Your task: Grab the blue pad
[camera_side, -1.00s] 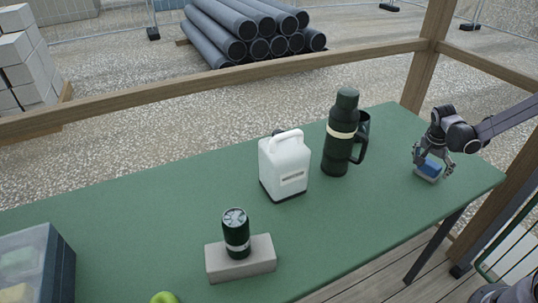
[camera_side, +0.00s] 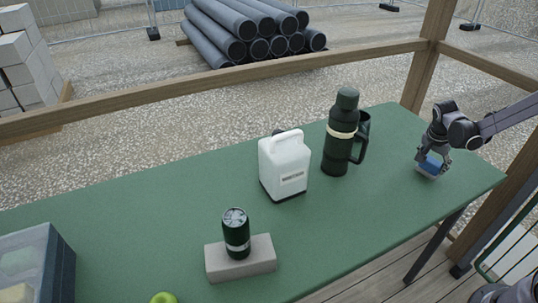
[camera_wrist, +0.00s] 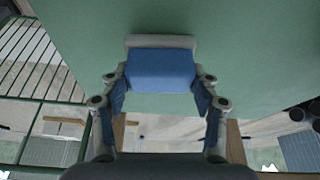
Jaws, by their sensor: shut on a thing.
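The blue pad (camera_side: 431,164) is at the right end of the green table, in my gripper (camera_side: 432,160). In the wrist view the pad (camera_wrist: 161,68) is a blue block with a light grey layer along its far edge. The fingers of my gripper (camera_wrist: 160,88) are closed on its left and right sides. The pad is at or just above the table top; I cannot tell whether it still touches it.
On the green table (camera_side: 120,215) stand a dark green flask (camera_side: 341,135), a white jug (camera_side: 284,167), a dark can (camera_side: 236,232) on a grey block (camera_side: 241,262), and a clear-lidded box (camera_side: 38,262). A green apple (camera_side: 163,298) lies at the front edge. Table around the pad is clear.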

